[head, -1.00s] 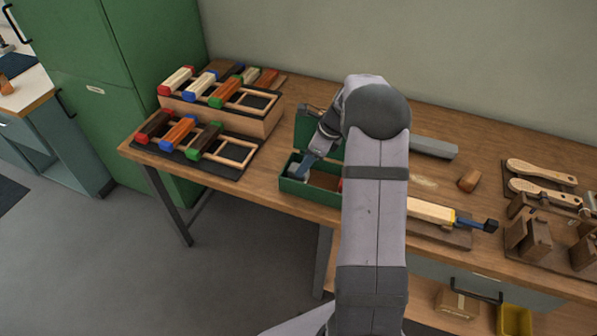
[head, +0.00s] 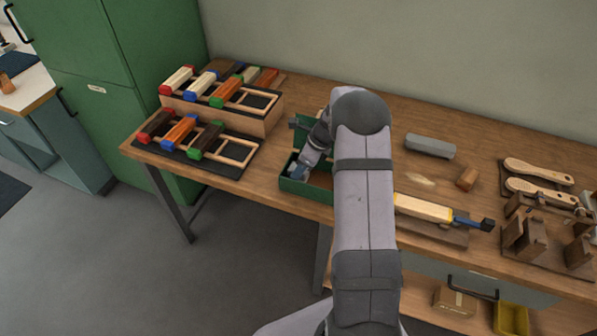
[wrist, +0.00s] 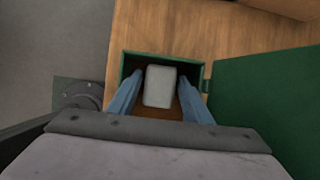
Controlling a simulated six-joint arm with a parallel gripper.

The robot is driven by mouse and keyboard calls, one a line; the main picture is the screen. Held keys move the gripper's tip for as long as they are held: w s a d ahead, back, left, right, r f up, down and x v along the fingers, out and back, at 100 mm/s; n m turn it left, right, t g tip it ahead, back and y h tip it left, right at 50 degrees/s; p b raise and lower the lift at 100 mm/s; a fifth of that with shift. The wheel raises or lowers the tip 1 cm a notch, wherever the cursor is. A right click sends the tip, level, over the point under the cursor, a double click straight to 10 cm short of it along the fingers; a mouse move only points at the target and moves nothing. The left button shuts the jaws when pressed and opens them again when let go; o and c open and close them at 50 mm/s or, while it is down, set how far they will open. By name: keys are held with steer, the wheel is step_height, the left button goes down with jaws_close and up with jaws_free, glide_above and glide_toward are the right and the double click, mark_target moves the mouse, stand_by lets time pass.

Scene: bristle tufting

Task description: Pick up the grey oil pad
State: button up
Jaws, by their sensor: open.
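The grey oil pad (wrist: 159,86) is a pale grey rounded block inside the open green box (wrist: 196,68). In the wrist view it lies between the two blue fingers of my gripper (wrist: 160,90). The fingers are open, with one on each side of the pad and small gaps visible. In the head view my gripper (head: 299,171) reaches down into the green box (head: 306,190), and the pad cannot be made out clearly there. My arm hides the right part of the box.
The box's green lid (wrist: 265,100) stands open on the right in the wrist view. Racks with coloured blocks (head: 205,135) stand to the left on the bench. A grey bar (head: 430,146), a cream block with a blue handle (head: 424,208) and wooden brushes (head: 540,170) lie to the right.

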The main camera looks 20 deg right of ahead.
steer(key=c, duration=0.8)
step_height(320, 180, up, 10)
steer(key=shift+r+b, duration=0.1)
steer(key=shift+b, duration=0.7)
steer(key=shift+o, duration=0.5)
